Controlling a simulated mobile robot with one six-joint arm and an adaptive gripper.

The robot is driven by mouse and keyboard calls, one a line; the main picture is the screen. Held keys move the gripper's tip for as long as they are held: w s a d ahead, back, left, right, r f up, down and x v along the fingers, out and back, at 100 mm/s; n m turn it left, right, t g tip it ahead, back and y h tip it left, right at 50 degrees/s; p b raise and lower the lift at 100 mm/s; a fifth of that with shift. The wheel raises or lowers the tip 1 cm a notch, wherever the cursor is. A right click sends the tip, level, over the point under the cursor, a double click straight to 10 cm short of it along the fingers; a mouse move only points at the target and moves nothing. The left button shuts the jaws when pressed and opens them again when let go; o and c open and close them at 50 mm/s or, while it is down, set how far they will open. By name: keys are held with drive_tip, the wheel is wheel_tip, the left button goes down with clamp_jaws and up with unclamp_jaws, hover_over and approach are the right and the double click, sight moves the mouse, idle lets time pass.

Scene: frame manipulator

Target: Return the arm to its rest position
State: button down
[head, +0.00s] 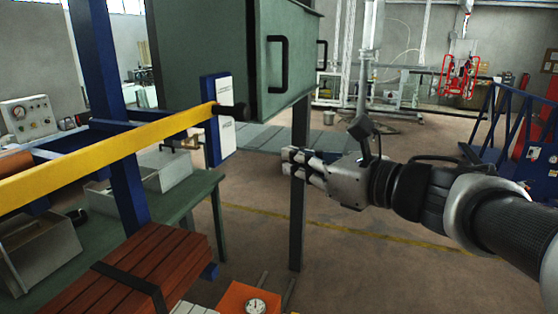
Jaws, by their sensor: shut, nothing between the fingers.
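My arm reaches in from the right edge of the head view. My gripper (300,164) is at its end, pointing left, held in the air in the middle of the picture. The fingers are close together with nothing between them. A dark upright post (299,215) stands at the fingertips in the picture; I cannot tell whether they touch it. The gripper is below a green cabinet (205,50) with a black handle (278,65).
A yellow bar (100,150) crosses the left side in front of a blue upright (102,90). Below are a green bench (195,195), grey bins (40,250) and stacked reddish boards (140,268). An orange box with a gauge (248,300) is at the bottom. Open floor (400,270) lies beneath my arm.

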drive_tip(key=w+d+f+m+t+h+b, duration=0.1)
drive_tip(key=d+f+m+t+h+b, duration=0.3)
drive_tip(key=d+m+h, duration=0.85)
drive_tip(key=s+d+f+m+g+h+b, duration=0.15)
drive_tip(key=f+m, duration=0.25)
drive_tip(key=m, duration=0.4)
drive_tip(key=s+d+f+m+b, duration=0.1)
drive_tip(key=s+f+m, duration=0.2)
drive_tip(key=m, duration=0.4)
drive_tip(key=s+a+f+m+g+y+b, duration=0.1)
drive_tip(key=s+f+m+g, duration=0.3)
drive_tip(key=s+f+m, duration=0.4)
drive_tip(key=s+a+f+m+g+y+b, duration=0.1)
drive_tip(key=s+a+f+m+g+b, duration=0.2)
drive_tip(key=s+f+m, duration=0.6)
drive_tip(key=s+f+g, duration=0.2)
drive_tip(key=s+f, duration=0.2)
drive_tip(key=f, duration=0.2)
drive_tip(key=shift+s+a+b, duration=0.15)
drive_tip(key=shift+s+b, duration=0.15)
drive_tip(key=shift+b, duration=0.1)
drive_tip(key=shift+m+g, duration=0.25)
